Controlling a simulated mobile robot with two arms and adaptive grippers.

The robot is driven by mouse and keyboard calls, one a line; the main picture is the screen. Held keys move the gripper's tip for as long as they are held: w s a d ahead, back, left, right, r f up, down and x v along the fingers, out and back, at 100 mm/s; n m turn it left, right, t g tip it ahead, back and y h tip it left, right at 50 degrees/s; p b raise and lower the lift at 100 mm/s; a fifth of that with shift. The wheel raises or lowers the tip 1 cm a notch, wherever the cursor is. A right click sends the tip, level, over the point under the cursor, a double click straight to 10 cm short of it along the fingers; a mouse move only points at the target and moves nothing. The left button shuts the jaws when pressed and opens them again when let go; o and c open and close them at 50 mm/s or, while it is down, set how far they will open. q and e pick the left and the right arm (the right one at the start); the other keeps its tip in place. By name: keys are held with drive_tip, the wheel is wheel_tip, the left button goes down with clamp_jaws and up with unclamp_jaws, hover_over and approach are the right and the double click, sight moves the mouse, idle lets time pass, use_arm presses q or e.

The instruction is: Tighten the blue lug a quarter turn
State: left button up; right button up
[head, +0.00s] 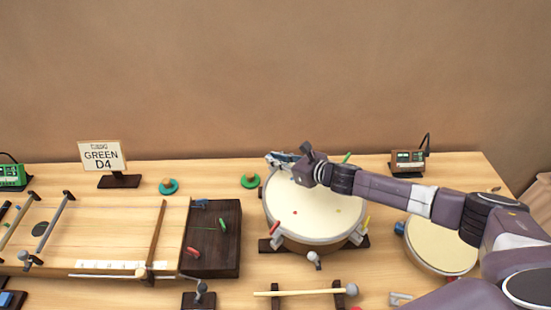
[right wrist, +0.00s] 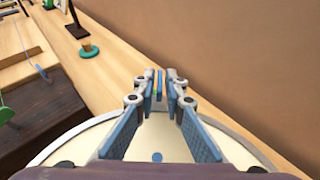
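The drum (head: 310,208) has a cream head and small coloured lugs around its rim. My right gripper (head: 283,158) is over its far left rim, its fingers pointing left. In the right wrist view, my right gripper (right wrist: 161,82) has its two blue-padded fingers apart. A thin upright blue piece with an orange-yellow strip beside it (right wrist: 158,85) shows between the fingertips; it appears to be the blue lug, and I cannot tell whether the pads touch it. A blue dot (right wrist: 157,157) marks the drumhead below. My left gripper is not in view.
Red (head: 367,223) and green (head: 347,157) lugs stand on the rim. A green round knobbed piece (head: 250,181) sits left of the drum. A stringed board (head: 100,235) with a dark box fills the left. A second drum (head: 440,245) lies right, partly under my arm.

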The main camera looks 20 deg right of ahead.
clamp_jaws()
drive_tip(key=shift+a+m+h, duration=0.1)
drive_tip(key=shift+m+h, duration=0.2)
drive_tip(key=shift+h, duration=0.1)
drive_tip(key=shift+w+a+m+g+h+b, duration=0.2)
drive_tip(key=shift+m+g+h+b, duration=0.7)
drive_tip(key=shift+m+h, duration=2.05)
drive_tip(key=shift+s+a+m+g+h+b, duration=0.1)
drive_tip(key=shift+a+m+g+h+b, duration=0.55)
drive_tip(key=shift+m+h, duration=2.25)
drive_tip(key=shift+w+a+m+g+h+b, duration=0.15)
drive_tip(key=shift+m+g+h+b, duration=0.9)
drive_tip(key=shift+m+h, duration=1.85)
drive_tip(key=shift+d, duration=0.1)
